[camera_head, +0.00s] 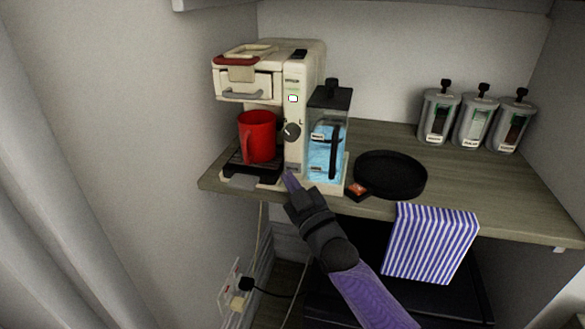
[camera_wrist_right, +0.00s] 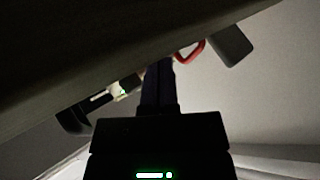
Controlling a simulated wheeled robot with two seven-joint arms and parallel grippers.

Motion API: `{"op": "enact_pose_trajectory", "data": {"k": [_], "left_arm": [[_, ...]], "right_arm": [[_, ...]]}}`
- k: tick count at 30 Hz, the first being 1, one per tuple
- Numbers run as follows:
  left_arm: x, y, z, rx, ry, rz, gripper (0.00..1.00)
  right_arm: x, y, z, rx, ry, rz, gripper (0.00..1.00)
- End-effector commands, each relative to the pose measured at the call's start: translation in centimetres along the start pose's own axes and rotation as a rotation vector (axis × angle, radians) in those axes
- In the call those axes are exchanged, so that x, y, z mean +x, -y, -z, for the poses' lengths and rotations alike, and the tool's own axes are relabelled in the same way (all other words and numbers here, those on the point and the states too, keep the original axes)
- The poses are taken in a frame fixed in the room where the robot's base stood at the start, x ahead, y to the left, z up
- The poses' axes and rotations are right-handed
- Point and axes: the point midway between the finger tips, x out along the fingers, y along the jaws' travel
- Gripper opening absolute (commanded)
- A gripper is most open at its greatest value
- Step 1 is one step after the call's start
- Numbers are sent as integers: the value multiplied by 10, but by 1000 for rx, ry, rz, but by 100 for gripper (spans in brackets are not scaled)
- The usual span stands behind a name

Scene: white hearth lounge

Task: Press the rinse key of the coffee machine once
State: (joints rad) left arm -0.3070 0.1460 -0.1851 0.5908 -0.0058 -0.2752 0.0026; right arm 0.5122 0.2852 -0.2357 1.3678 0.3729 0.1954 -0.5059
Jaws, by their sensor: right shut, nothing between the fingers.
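The cream coffee machine (camera_head: 293,115) stands on the wooden counter. Its narrow front column has a small lit square, a dark dial and, low down, a small greyish patch partly beside my fingertips; I cannot tell which is the rinse key. A red mug (camera_head: 257,136) stands on the black drip tray (camera_head: 240,172). A clear water tank (camera_head: 325,150) with a black lid is at the machine's right side. My right gripper (camera_head: 290,180) is shut and empty, its fingertips at or just before the column's foot; contact cannot be told. It also shows in the right wrist view (camera_wrist_right: 158,75). My left gripper is not in view.
A round black tray (camera_head: 391,174) and a small dark item with an orange top (camera_head: 358,189) lie right of the machine. Several grey canisters (camera_head: 438,117) stand at the back right. A striped towel (camera_head: 430,243) hangs over the front edge. A wall socket and cables are below left.

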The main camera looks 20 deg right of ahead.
Motion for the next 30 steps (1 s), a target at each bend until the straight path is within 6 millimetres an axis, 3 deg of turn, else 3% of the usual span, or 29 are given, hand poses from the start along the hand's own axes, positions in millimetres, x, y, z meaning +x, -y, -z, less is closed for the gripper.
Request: {"op": "enact_pose_trajectory", "data": {"k": [14, 30], "left_arm": [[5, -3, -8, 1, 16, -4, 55], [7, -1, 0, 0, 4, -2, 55]], "right_arm": [[5, -4, -5, 0, 0, 0, 0], [7, -5, -6, 0, 0, 0, 0]]}}
